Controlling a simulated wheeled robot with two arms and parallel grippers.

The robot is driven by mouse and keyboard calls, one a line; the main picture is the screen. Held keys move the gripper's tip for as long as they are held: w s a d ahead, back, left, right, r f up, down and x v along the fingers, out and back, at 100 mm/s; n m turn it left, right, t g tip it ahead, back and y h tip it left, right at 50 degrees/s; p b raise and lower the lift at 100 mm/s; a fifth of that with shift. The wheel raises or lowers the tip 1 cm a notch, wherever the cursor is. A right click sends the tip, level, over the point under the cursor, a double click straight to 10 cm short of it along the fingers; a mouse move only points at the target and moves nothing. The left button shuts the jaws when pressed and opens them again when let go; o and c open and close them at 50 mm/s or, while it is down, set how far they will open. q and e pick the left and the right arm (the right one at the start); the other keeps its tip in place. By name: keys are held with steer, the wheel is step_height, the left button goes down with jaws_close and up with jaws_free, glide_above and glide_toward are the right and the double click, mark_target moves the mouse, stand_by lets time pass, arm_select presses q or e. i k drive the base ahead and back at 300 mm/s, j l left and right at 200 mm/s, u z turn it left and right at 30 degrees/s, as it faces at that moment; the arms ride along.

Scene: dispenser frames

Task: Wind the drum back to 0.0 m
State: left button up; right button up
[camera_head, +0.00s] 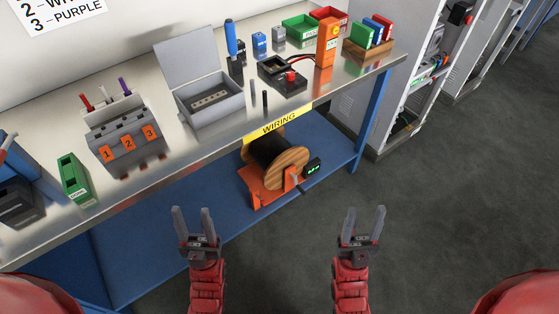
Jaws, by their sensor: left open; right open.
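The drum (288,168), with wooden flanges and dark cable wound on it, sits in an orange stand (263,191) on the blue lower shelf under the bench. A small black display (312,167) with green digits is at its right side; the digits are too small to read. A dark cable end or handle shows at the stand's lower right. My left gripper (193,221) is open and empty, in front of the shelf and left of the drum. My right gripper (363,221) is open and empty, to the right of and nearer than the drum, over the floor.
The metal bench top (215,140) overhangs the drum, with a yellow WIRING label (279,123) on its edge. On it stand a grey open box (208,108), a numbered terminal block (128,143) and a green bin (74,178). The grey floor at right is clear.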

mark_target(271, 153)
steer(key=k+l+u, duration=0.1)
steer(key=k+l, duration=0.45)
steer(key=l, duration=0.2)
steer(key=k+l+u, duration=0.1)
steer(key=k+l, duration=0.5)
steer(key=i+l, duration=0.15)
steer(key=i, duration=0.3)
steer(key=i+l+z, duration=0.1)
steer(key=i, duration=0.3)
steer(key=i+l, duration=0.15)
steer(key=i, duration=0.3)
